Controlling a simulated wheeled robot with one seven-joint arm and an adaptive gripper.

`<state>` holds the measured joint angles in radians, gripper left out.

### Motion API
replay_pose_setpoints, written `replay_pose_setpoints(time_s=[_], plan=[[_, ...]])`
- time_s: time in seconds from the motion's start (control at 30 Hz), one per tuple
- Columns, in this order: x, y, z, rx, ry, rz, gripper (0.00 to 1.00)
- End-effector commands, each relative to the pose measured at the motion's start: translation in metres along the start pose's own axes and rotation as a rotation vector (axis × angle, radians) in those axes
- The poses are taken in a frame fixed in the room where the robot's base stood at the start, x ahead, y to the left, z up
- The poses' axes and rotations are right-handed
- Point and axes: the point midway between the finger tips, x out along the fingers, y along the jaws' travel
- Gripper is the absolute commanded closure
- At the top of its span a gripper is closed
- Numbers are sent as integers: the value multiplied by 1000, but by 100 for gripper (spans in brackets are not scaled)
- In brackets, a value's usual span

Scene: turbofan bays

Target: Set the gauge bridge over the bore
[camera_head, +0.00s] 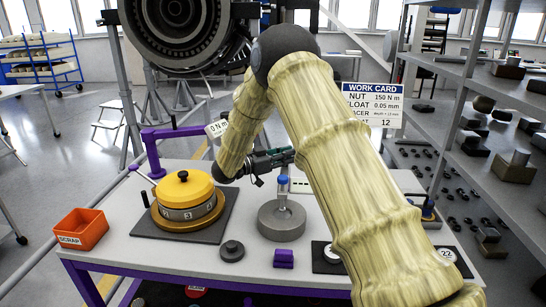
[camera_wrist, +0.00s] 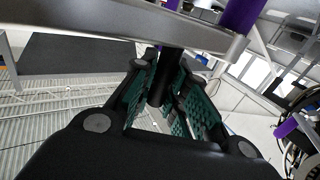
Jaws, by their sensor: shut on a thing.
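My gripper (camera_head: 268,160) is above the back middle of the bench in the head view, partly hidden by my arm. In the wrist view my gripper (camera_wrist: 172,95) has its green pads closed around a black upright grip (camera_wrist: 163,80). A grey bar (camera_wrist: 130,24) with purple posts crosses just beyond it; I cannot tell if it is joined to the grip. No gauge bridge is clearly seen in the head view. A round grey block (camera_head: 281,222) stands below my gripper with a blue-capped piece (camera_head: 283,184) over it. No bore opening is clearly visible.
A yellow-topped drum (camera_head: 184,188) stands on a dark plate at left, beside a purple bracket (camera_head: 152,155) and red scrap bin (camera_head: 82,229). A black puck (camera_head: 232,250) and purple block (camera_head: 284,258) lie in front. Shelves (camera_head: 490,120) stand right; the engine (camera_head: 185,30) is behind.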

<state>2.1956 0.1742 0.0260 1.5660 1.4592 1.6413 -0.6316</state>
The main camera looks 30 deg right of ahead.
Motion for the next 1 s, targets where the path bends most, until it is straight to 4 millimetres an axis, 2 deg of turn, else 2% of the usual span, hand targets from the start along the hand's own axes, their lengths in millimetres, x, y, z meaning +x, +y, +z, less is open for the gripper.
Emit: replay_pose_setpoints(time_s=[0.03, 0.43, 0.47, 0.57, 0.87, 1.0], plan=[[2, -2, -9, 10, 8, 4, 100], [0, -3, -8, 10, 7, 5, 100], [0, -3, -8, 10, 6, 5, 80], [0, -2, -6, 8, 5, 5, 63], [2, 0, -2, 3, 2, 9, 63], [-5, 0, -1, 2, 1, 8, 63]])
